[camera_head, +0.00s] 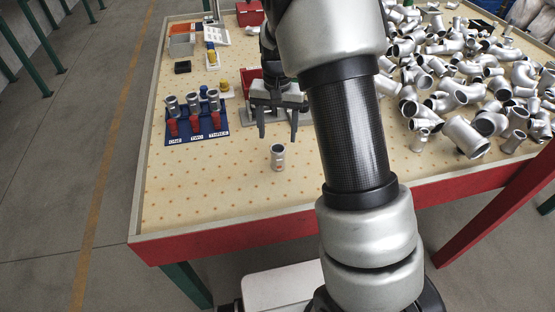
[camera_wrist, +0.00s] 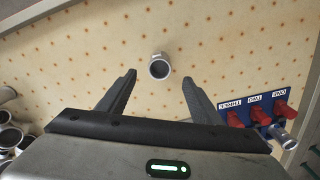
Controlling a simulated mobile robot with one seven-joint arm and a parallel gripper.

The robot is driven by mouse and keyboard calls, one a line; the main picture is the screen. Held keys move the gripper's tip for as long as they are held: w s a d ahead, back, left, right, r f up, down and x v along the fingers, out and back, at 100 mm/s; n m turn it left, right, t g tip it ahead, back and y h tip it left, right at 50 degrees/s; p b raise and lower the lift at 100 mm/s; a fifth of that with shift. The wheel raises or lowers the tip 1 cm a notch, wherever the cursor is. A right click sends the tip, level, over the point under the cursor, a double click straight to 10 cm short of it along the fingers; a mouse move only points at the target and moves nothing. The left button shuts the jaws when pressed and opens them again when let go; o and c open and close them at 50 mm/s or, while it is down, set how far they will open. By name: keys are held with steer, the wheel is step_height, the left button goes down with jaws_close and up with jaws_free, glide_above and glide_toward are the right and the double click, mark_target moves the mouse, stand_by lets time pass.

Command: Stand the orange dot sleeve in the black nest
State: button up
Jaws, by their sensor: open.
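A short silver metal sleeve (camera_head: 278,158) stands upright and alone on the dotted tabletop, open end up. A small reddish-orange mark seems to show low on its side. In the wrist view the sleeve (camera_wrist: 160,66) lies ahead of and between my fingertips, with clear board around it. My gripper (camera_head: 278,139) is open and empty, pointing down above the table just behind the sleeve; its fingers also show in the wrist view (camera_wrist: 159,77). A small black block (camera_head: 182,67) sits at the back left; I cannot tell whether it is the black nest.
A blue rack (camera_head: 196,136) labelled ONE, TWO, THREE holds silver sleeves and red parts, left of my gripper. A grey tray (camera_head: 181,46) stands at the back left. A large pile of silver pipe fittings (camera_head: 465,85) covers the right side. The front left tabletop is clear.

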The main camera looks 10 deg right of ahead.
mark_target(278, 148)
steer(key=shift+s+f+b, duration=0.15)
steer(key=shift+f+b, duration=0.2)
steer(key=shift+f, duration=3.15)
steer(key=shift+r, duration=0.1)
jaws_close()
